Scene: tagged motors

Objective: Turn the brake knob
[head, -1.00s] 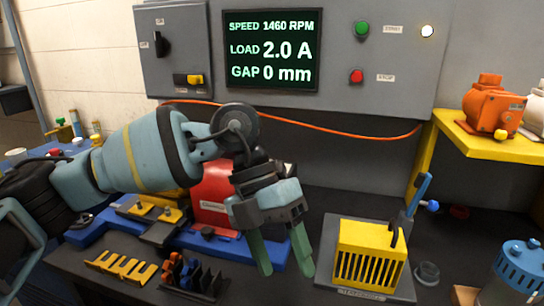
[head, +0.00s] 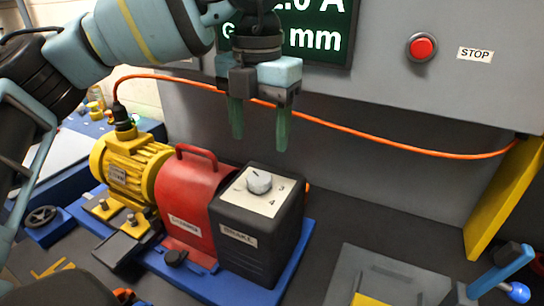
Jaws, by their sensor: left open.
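The brake is a black box (head: 252,245) with a label reading BRAKE on its front, at the right end of the blue base plate. On its top is a light panel with a grey-white round brake knob (head: 258,181) and printed marks. My left gripper (head: 259,145) points down above and slightly behind the knob in the picture, with its two green fingers apart and nothing between them. It does not touch the knob. My right gripper is not in view.
A red guard (head: 187,200) with a handle stands left of the brake, next to a yellow motor (head: 125,165). An orange cable (head: 400,147) hangs across the grey panel behind. A red stop button (head: 421,47) is at upper right. A blue-handled lever (head: 500,268) stands at lower right.

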